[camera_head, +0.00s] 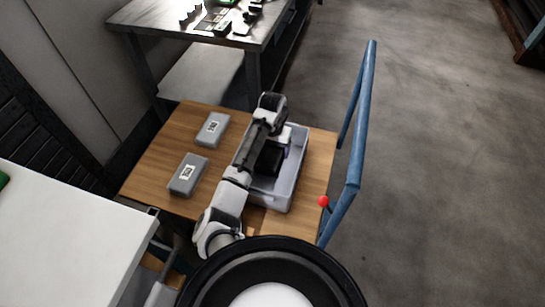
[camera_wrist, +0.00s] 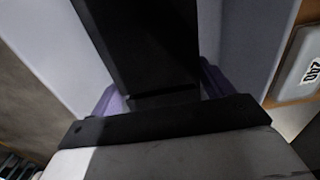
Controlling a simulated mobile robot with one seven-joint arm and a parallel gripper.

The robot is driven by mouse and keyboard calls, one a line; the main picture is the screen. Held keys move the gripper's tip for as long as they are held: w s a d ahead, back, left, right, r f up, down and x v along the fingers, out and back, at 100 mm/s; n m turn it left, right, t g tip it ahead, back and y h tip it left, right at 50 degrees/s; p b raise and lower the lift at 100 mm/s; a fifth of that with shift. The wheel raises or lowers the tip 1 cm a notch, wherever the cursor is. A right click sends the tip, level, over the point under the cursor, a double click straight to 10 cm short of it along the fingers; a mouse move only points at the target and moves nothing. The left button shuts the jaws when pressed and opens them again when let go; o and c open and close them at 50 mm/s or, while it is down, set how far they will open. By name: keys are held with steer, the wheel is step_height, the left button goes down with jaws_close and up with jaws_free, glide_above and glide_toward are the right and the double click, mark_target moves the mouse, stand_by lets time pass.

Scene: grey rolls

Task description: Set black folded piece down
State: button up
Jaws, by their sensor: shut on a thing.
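The black folded piece (camera_wrist: 150,45) shows in the wrist view between the purple-grey fingertips of my gripper (camera_wrist: 160,90), which is shut on it. In the head view the black piece (camera_head: 268,160) is inside the outline of a grey open bin (camera_head: 292,178), partly covered by my arm. My gripper (camera_head: 285,140) is over the far part of the bin. The bin's pale walls fill much of the wrist view. I cannot tell whether the piece touches the bin floor.
The bin stands on a wooden cart top (camera_head: 150,172) with a blue handle (camera_head: 358,130) at right. Two grey labelled boxes (camera_head: 188,174) (camera_head: 212,130) lie left of it. A white table (camera_head: 70,235) is at lower left, and a workbench (camera_head: 185,20) with small parts at the back.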

mark_target(272, 146)
steer(key=shift+f, duration=2.65)
steer(key=shift+f, duration=0.15)
steer(key=o, duration=1)
step_height(272, 146, up, 12)
steer(key=shift+r+b, duration=0.2)
steer(key=shift+b, duration=0.5)
steer(key=shift+w, duration=0.1)
